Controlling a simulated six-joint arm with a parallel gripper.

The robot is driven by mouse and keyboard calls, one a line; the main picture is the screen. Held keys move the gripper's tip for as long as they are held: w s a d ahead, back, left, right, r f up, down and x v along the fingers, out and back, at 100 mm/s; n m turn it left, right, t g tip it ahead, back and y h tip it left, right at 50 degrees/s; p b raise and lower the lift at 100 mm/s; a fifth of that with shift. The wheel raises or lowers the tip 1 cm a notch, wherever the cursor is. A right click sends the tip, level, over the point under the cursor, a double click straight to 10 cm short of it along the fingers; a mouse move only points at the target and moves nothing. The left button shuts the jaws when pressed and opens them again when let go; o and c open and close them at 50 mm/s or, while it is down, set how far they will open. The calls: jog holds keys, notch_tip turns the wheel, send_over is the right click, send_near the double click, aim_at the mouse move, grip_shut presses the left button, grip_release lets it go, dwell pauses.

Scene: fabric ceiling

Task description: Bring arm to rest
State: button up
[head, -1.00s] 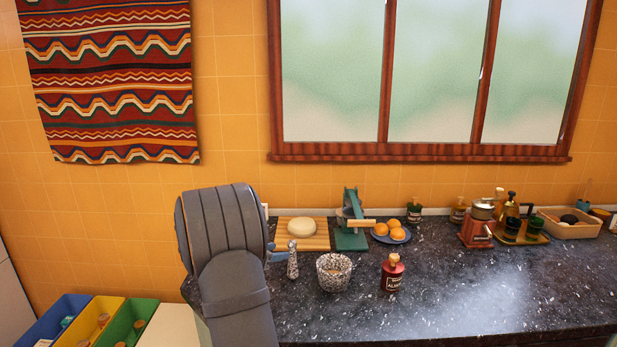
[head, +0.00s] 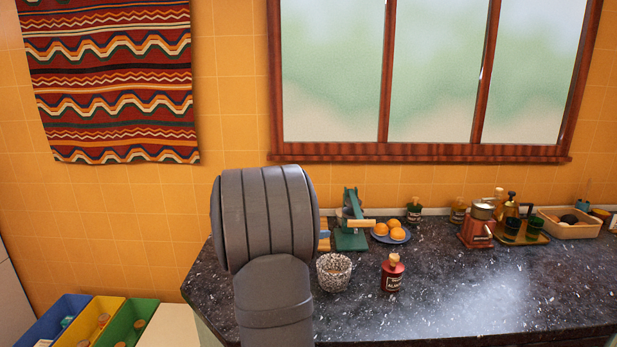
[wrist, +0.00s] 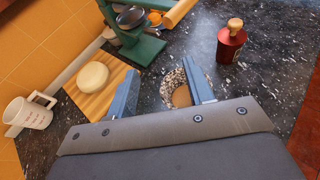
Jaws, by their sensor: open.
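In the head view my dark grey arm stands in front of the counter's left part and hides the gripper. The speckled mortar (head: 333,271) stands just right of my arm in the head view. In the wrist view the mortar (wrist: 171,84) shows partly behind the right finger, with something brown inside. I cannot tell how high the fingers are above the counter.
A board (wrist: 110,52) with pale dough (wrist: 93,76), a white mug (wrist: 27,113), a green press (head: 350,236) and a red bottle (head: 392,273) stand near. Oranges (head: 396,234) lie on a blue plate. Coloured bins (head: 132,324) are lower left. The front right counter (head: 500,300) is clear.

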jog(key=w+d+r+m+g+h, duration=0.2)
jog(key=w+d+m+g+h, duration=0.1)
jog(key=d+m+g, duration=0.15)
notch_tip(320, 180, down, 7)
jog(key=shift+s+r, duration=0.15)
jog(key=shift+s, duration=0.15)
dwell(0.3)
jog(key=shift+r, duration=0.1)
notch_tip(320, 180, up, 7)
jog(key=shift+s+a+f+n+t+y, duration=0.4)
jog(key=shift+a+f+n+t+y, duration=0.1)
jog(key=shift+a+n+t, duration=0.25)
jog(key=shift+s+a+f+n+t+y, duration=0.35)
jog(key=shift+a+n+t+y, duration=0.15)
jog(key=shift+a+n+t, duration=0.25)
jog(key=shift+s+a+f+n+t+y, duration=0.4)
jog(key=shift+a+f+n+t+y, duration=0.1)
jog(key=shift+a+n+t, duration=0.25)
jog(key=shift+r, duration=0.1)
